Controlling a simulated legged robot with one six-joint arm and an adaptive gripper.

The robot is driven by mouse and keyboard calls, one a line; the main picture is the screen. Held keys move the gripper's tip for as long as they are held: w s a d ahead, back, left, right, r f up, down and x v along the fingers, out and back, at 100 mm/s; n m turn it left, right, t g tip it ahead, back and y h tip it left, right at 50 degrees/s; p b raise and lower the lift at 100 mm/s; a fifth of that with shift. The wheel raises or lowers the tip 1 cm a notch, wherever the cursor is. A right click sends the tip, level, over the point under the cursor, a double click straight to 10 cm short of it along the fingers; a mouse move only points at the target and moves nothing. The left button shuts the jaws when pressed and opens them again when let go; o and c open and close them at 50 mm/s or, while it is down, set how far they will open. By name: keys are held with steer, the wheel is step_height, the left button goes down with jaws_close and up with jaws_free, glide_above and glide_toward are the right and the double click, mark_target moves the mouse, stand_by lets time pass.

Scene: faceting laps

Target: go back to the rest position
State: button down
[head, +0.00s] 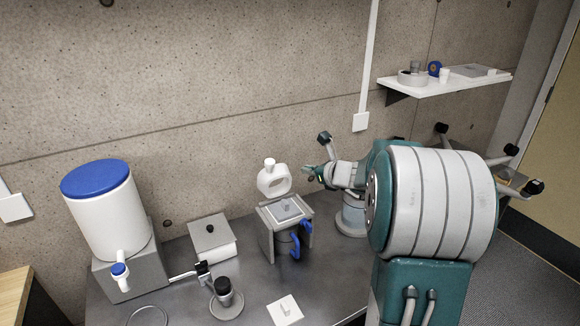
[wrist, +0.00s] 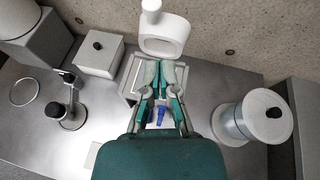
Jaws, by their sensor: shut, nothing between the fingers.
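My gripper (head: 313,173) is shut and empty. In the head view it is in the air just right of a white ring-shaped part (head: 273,182) and above the bench. In the wrist view its fingers (wrist: 160,75) come together over a grey stand (wrist: 133,72), which they and my arm partly hide. The stand (head: 267,238) has blue handles (head: 295,246) on its front. The white ring also shows beyond the fingertips in the wrist view (wrist: 178,36). I see no clear gap between ring and fingertips there, so I cannot tell the distance.
A white tank with a blue lid (head: 112,215) stands at the left. A grey lidded box (head: 213,238) and a black-knobbed post (head: 224,288) stand near it. A pale canister (wrist: 234,122) stands right of the stand. A wall shelf (head: 445,86) holds small items.

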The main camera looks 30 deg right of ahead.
steer(key=s+a+r+n+g+y, duration=0.1)
steer(key=s+a+r+n+g, duration=0.15)
steer(key=s+a+n, duration=0.6)
steer(key=s+a+r+n+g+y, duration=0.1)
steer(key=s+a+n+g, duration=0.2)
steer(key=s+a+n, duration=0.55)
steer(key=s+a+f+n+g+h, duration=0.1)
steer(key=s+a+n+h, duration=0.1)
steer(key=s+n, duration=0.5)
steer(key=s+a+f+n+g+h, duration=0.1)
steer(key=s+a+n+h, duration=0.1)
steer(key=s+a+n, duration=0.2)
steer(key=s+n, duration=0.3)
steer(key=n, duration=0.1)
steer(key=shift+f+h, duration=0.2)
steer(key=shift+h, duration=0.2)
